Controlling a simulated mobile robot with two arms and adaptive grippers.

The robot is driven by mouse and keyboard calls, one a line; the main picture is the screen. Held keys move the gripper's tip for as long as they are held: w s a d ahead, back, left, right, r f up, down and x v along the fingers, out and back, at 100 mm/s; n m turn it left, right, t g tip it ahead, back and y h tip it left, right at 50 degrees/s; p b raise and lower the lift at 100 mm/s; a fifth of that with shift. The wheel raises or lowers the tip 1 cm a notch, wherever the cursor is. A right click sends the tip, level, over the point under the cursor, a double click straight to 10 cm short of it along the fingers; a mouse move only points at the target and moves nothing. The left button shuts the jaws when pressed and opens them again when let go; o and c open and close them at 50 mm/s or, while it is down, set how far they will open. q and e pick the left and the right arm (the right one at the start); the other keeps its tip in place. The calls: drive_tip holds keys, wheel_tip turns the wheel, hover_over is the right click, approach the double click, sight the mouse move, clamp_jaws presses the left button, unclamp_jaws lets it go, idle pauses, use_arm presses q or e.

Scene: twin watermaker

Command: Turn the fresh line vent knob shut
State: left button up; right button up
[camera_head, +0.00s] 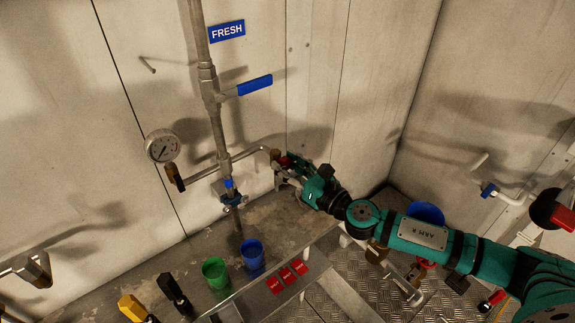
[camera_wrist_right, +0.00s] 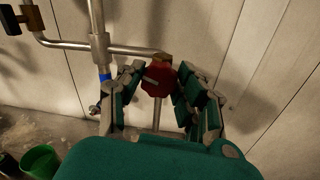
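The fresh line is a grey vertical pipe (camera_head: 218,130) on the wall under a blue FRESH sign (camera_head: 227,31). A side branch runs right to a brass fitting with a red vent knob (camera_head: 284,161). In the right wrist view the red knob (camera_wrist_right: 157,80) sits between the two fingers of my right gripper (camera_wrist_right: 158,88). The fingers stand on either side with what look like narrow gaps, so the gripper appears open around the knob. In the head view the right gripper (camera_head: 287,172) partly hides the knob. My left gripper is not in view.
A pressure gauge (camera_head: 162,146) and a blue-handled valve (camera_head: 254,85) are on the same piping. Green (camera_head: 215,273) and blue (camera_head: 252,256) cups stand below, beside red cards (camera_head: 287,276). A corner wall lies behind my right arm.

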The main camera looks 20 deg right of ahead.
drive_tip(key=c, duration=0.4)
drive_tip(key=shift+f, duration=0.1)
drive_tip(key=m+b, duration=0.1)
drive_tip(key=m, duration=0.1)
drive_tip(key=shift+f+m+b, duration=0.1)
drive_tip(key=shift+m+b, duration=0.3)
drive_tip(key=m+b, duration=0.1)
drive_tip(key=m, duration=0.1)
drive_tip(key=shift+m, duration=0.4)
drive_tip(key=m, duration=0.3)
drive_tip(key=shift+m+t+b, duration=0.4)
drive_tip(key=m, duration=0.5)
